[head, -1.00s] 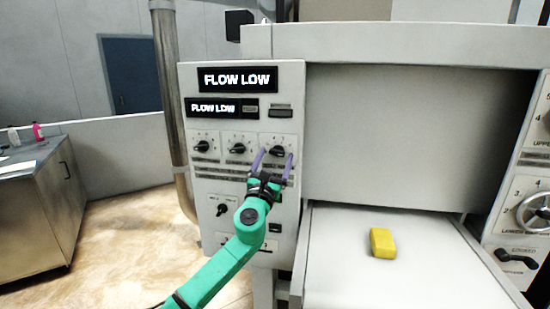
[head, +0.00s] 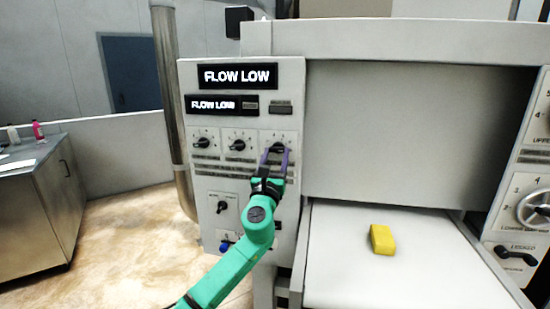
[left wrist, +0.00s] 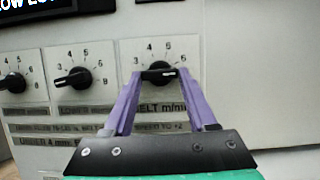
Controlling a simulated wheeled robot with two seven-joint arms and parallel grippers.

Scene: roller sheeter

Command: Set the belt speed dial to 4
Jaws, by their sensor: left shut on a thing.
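The belt speed dial (head: 278,149) is the black knob at the right end of the row of three dials on the grey control panel. It also shows in the left wrist view (left wrist: 158,73), above a partly hidden "BELT m/min" label. Its bar lies close to level; I cannot tell exactly which number it points at. My left gripper (head: 277,153) has one purple finger on each side of this dial and is shut on it. The gripper and its fingers hide part of the label and the panel below. My right gripper is not in view.
Two similar dials (head: 238,145) (head: 201,142) sit close to the left of the gripped one. Displays above read "FLOW LOW" (head: 237,76). A yellow block (head: 382,239) lies on the white belt (head: 345,285) at the right. A steel pipe (head: 172,110) stands left of the panel.

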